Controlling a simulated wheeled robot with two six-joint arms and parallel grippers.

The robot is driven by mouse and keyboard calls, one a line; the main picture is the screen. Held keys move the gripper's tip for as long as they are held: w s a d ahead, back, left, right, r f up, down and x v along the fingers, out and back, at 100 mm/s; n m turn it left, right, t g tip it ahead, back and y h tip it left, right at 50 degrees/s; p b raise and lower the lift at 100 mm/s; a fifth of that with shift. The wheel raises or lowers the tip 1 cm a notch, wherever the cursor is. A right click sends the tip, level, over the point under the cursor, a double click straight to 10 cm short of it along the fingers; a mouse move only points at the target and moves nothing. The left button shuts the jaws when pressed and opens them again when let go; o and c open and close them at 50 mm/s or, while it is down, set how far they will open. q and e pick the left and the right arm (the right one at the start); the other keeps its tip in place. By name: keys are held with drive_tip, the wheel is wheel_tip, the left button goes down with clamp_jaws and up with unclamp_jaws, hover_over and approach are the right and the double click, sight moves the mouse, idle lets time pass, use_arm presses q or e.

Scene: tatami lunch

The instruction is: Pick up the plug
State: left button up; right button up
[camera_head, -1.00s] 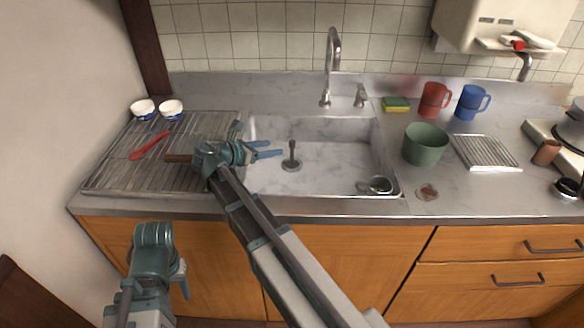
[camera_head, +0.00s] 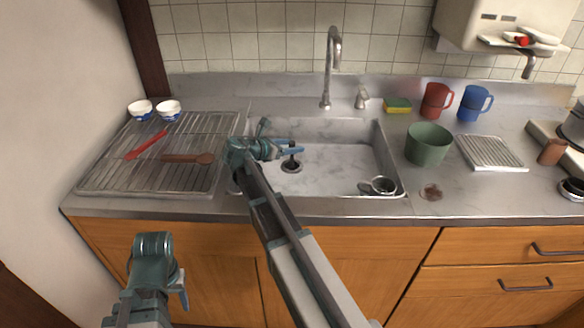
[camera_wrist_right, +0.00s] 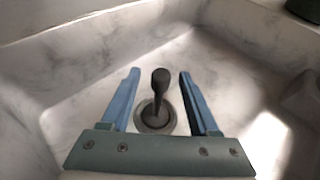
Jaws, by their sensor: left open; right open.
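The plug (camera_head: 291,158) is dark, with an upright knobbed stem on a round base, and stands on the sink floor. In the right wrist view the plug (camera_wrist_right: 160,95) shows between the two blue fingers. My right gripper (camera_head: 292,150) is open over the sink, its fingers at the plug's stem in the head view. In the wrist view the right gripper (camera_wrist_right: 158,88) has a finger on each side of the stem, with gaps and no visible contact. My left gripper (camera_head: 183,285) is low at the left, in front of the cabinet, away from the plug.
The sink (camera_head: 335,180) has raised walls around the plug, and a metal strainer cup (camera_head: 380,186) lies at its right. The faucet (camera_head: 331,70) rises behind. A drying rack (camera_head: 120,180) with a wooden spoon (camera_head: 188,158) and red utensil (camera_head: 147,144) is left. A green pot (camera_head: 429,145) stands right.

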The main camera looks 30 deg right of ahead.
drive_tip(key=b+x, duration=0.1)
drive_tip(key=x, duration=0.2)
drive_tip(key=shift+d+f, duration=0.1)
drive_tip(key=shift+d, duration=0.25)
clamp_jaws()
idle(1.0)
